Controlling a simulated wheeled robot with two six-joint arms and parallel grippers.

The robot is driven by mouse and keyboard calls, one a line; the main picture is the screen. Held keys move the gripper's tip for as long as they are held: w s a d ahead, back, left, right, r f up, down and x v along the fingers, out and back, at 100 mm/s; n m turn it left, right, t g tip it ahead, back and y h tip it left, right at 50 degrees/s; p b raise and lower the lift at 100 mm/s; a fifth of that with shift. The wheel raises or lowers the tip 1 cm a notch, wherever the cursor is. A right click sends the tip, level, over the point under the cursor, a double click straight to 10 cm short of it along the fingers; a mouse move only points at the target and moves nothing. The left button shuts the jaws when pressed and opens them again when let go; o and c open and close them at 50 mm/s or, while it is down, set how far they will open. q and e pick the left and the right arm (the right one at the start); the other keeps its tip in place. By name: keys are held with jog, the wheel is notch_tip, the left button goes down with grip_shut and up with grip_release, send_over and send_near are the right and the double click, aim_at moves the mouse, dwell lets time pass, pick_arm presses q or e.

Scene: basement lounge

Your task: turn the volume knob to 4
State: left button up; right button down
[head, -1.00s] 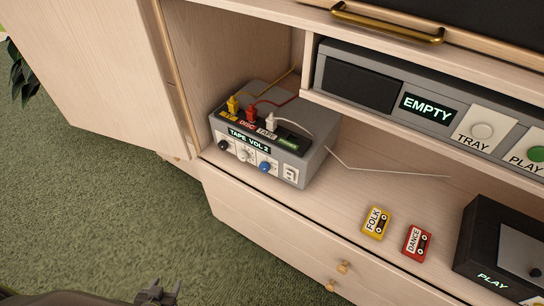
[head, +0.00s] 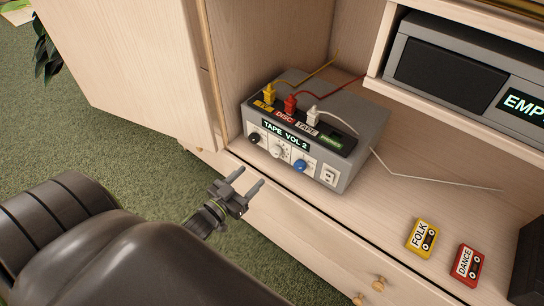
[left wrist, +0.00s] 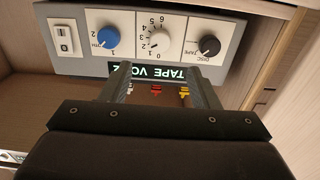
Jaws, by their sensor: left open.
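The grey amplifier (head: 345,165) stands on the cabinet shelf, its display (head: 284,135) reading "TAPE VOL 2". The white volume knob (head: 277,151) is the middle one of three on its front. It shows in the left wrist view (left wrist: 155,43), upside down, with a printed number scale around it. My left gripper (head: 249,179) is open and empty, in front of and below the knobs, apart from them. In the left wrist view its fingers (left wrist: 158,70) point toward the front panel, roughly in line with the white knob. My right gripper is not in view.
A black knob (head: 254,137) and a blue knob (head: 300,166) flank the volume knob closely. A white switch (head: 328,176) is at the right. Yellow, red and white plugs stand on top. FOLK (head: 421,238) and DANCE (head: 467,264) cassettes lie on the shelf. The open cabinet door (head: 130,70) is left.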

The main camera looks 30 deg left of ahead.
aim_at(274, 154)
pick_arm(q)
jog(key=w, duration=0.9)
jog(key=shift+w+d, duration=0.25)
jog(key=shift+d, duration=0.15)
jog(key=shift+w, duration=0.55)
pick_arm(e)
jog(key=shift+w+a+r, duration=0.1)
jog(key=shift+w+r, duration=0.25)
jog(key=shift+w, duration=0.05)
pick_arm(q)
jog(key=c, duration=1)
jog(key=shift+o, duration=0.2)
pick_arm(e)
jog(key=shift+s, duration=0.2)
